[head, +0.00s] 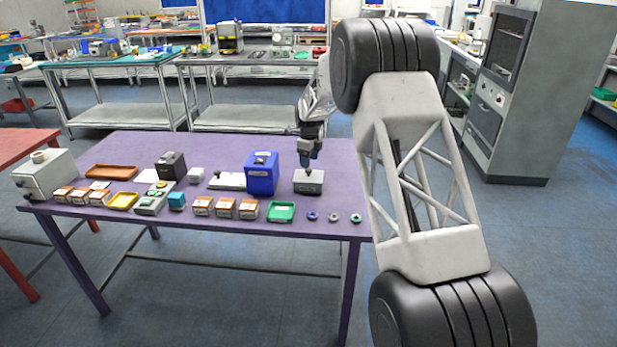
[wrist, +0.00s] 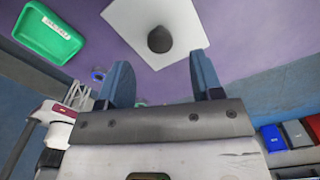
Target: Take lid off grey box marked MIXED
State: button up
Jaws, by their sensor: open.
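The grey box (head: 308,187) stands near the right end of the purple table, with its lid on. A label shows on its front, too small to read. My gripper (head: 307,158) points down just above the box. In the wrist view the lid (wrist: 135,22) is a pale square with a dark round knob (wrist: 160,39). The blue fingers of my gripper (wrist: 160,62) are apart, and the knob appears just past their tips, roughly centred between them. I cannot tell whether either finger touches the knob; nothing is held.
A blue box (head: 262,175) stands close left of the grey box. A green tray (head: 281,212) and several small rings (head: 333,217) lie in front. Other boxes and trays fill the table (head: 225,143) to the left. The table's right edge is near.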

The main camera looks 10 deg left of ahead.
jog(key=shift+w+a+f, duration=0.1)
jog(key=shift+f, duration=2.5)
jog(key=c, duration=1)
jog(key=shift+r, duration=0.15)
jog(key=shift+r, duration=0.8)
notch_tip(320, 180, up, 2)
jog(key=shift+r, duration=0.1)
jog(key=s+d, duration=0.1)
jog(key=s, duration=0.4)
jog(key=s+d, duration=0.2)
jog(key=s, duration=0.3)
jog(key=s+d+r, duration=0.1)
jog(key=s, duration=0.4)
jog(key=shift+s+d, duration=0.15)
jog(key=shift+s, duration=0.05)
